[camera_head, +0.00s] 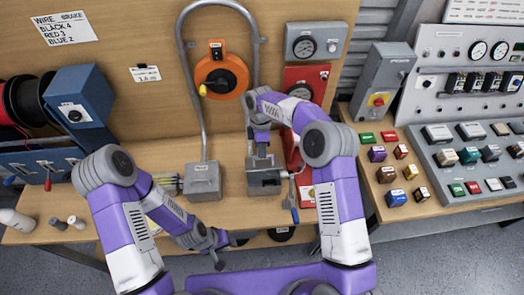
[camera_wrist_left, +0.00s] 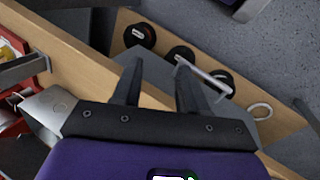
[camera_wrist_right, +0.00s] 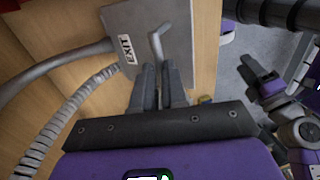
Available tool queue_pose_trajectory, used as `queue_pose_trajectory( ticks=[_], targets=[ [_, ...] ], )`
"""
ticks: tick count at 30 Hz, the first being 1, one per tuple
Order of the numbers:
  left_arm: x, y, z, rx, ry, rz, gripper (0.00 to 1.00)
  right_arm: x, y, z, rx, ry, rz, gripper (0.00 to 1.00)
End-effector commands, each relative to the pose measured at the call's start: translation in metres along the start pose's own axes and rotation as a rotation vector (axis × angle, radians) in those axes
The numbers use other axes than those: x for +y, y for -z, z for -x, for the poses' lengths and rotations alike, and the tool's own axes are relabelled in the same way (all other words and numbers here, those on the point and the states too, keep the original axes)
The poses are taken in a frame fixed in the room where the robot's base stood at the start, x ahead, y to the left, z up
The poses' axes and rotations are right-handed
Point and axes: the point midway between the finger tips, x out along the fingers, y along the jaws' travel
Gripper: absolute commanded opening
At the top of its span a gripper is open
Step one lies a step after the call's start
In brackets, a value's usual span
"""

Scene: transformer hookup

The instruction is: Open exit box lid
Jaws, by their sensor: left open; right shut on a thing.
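The grey exit box (camera_head: 265,187) stands on the bench, right of another grey box (camera_head: 203,184). In the right wrist view its lid (camera_wrist_right: 178,30) carries an EXIT label and a bent grey handle (camera_wrist_right: 156,42). My right gripper (camera_head: 262,158) is over the box; in its wrist view (camera_wrist_right: 160,75) the fingers are close together on the handle. How far the lid is raised is hard to tell, as my gripper covers part of it. My left gripper (camera_head: 222,240) is open and empty near the bench's front edge, and shows in its wrist view (camera_wrist_left: 155,80).
A grey conduit (camera_head: 190,90) arches above the boxes, around an orange reel (camera_head: 221,77). A blue-handled tool (camera_head: 294,208) lies right of the exit box. A red panel (camera_head: 307,80) is behind it. Colored blocks (camera_head: 396,198) sit on the right bench.

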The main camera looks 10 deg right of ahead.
Motion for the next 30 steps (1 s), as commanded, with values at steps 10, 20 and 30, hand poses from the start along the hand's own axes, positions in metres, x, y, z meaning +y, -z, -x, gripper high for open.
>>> queue_pose_trajectory(
  ticks=[10,20,30],
  targets=[
    [0.008,0.006,-0.003,0.03,-0.011,0.054,0.12,0.007,-0.005,-0.011,-0.005,-0.016,-0.008,0.0],
    [0.075,0.05,-0.002,0.265,-0.175,0.578,0.0,0.007,-0.005,-0.012,-0.005,-0.016,-0.009,0.0],
    [0.146,0.084,0.024,0.428,-0.518,1.235,0.0,0.007,-0.005,-0.011,-0.005,-0.016,-0.01,0.0]
  ],
)
